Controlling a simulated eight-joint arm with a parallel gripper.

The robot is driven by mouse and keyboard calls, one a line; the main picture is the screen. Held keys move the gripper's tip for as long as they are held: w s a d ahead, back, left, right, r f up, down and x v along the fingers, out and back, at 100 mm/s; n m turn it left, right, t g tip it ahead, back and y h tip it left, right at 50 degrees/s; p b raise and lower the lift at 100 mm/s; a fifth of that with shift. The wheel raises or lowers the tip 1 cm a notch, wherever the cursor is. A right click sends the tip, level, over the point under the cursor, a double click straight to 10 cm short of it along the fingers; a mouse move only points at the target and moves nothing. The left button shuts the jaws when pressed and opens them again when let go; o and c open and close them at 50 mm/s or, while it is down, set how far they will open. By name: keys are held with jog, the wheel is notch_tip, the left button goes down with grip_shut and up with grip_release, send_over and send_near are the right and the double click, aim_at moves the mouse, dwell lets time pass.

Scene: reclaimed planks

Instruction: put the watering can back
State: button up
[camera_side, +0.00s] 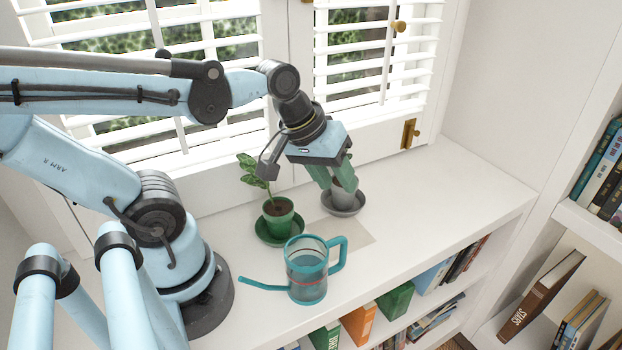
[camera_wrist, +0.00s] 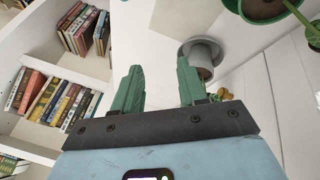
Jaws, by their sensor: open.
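The watering can (camera_side: 307,272) stands upright on the white shelf top in the side view. It has a clear body with a red line around it, a teal handle on the right and a long teal spout pointing left. My gripper (camera_side: 338,182) is open and empty, with green fingers pointing down behind the can, near a grey pot. The gripper also shows in the wrist view (camera_wrist: 160,85), with clear space between its fingers. The can is not visible in the wrist view. A pale rectangular patch (camera_side: 352,236) marks the shelf just behind and right of the can.
A grey pot on a grey saucer (camera_side: 343,207) stands by my fingertips; it also shows in the wrist view (camera_wrist: 201,60). A green potted plant (camera_side: 278,218) stands left of it. Window blinds (camera_side: 375,60) rise behind. The shelf top is clear at right (camera_side: 455,195). Books sit below.

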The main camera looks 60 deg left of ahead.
jog(key=m, duration=0.2)
jog(key=m+t, duration=0.1)
jog(key=m, duration=0.1)
jog(key=w+m+t+y, duration=0.1)
jog(key=m, duration=0.1)
jog(key=shift+a+r, duration=0.2)
jog(key=shift+a, duration=0.1)
